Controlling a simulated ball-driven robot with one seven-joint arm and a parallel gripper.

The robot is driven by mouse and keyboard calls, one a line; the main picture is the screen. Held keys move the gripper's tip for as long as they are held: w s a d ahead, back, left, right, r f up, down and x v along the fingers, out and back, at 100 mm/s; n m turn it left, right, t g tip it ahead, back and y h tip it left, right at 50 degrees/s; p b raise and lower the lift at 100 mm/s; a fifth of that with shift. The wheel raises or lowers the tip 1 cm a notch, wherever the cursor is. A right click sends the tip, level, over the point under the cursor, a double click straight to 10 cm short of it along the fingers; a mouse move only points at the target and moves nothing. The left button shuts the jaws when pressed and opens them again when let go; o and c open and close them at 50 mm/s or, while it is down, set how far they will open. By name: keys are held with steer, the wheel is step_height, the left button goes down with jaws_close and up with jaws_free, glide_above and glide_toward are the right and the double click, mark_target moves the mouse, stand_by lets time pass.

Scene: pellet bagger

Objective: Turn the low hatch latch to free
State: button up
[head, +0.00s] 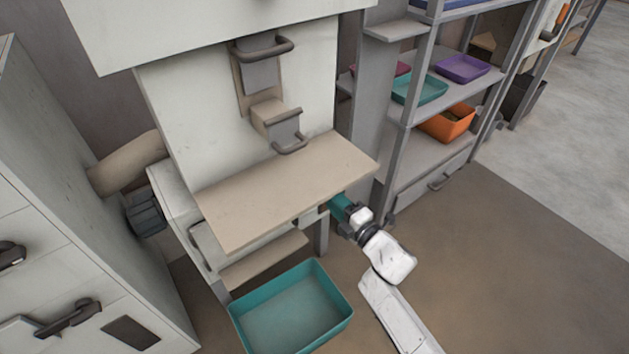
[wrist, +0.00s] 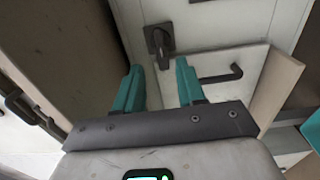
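The latch appears beyond and slightly above the gap between the fingertips, with no contact visible. In the head view my gripper (head: 338,204) reaches in beside the machine's beige ledge (head: 290,185). The latch is hidden from the head view.
A teal bin (head: 292,310) stands on the floor below the ledge. Shelving (head: 400,118) with several coloured trays stands at the right. A pale cabinet (head: 75,230) stands at the left. The brown floor (head: 500,270) at the right is open.

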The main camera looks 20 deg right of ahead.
steer(key=b+x, duration=0.4)
steer(key=x, duration=0.4)
steer(key=shift+w+a, duration=0.15)
steer(key=shift+w, duration=0.15)
steer(key=shift+f, duration=0.1)
jaws_close()
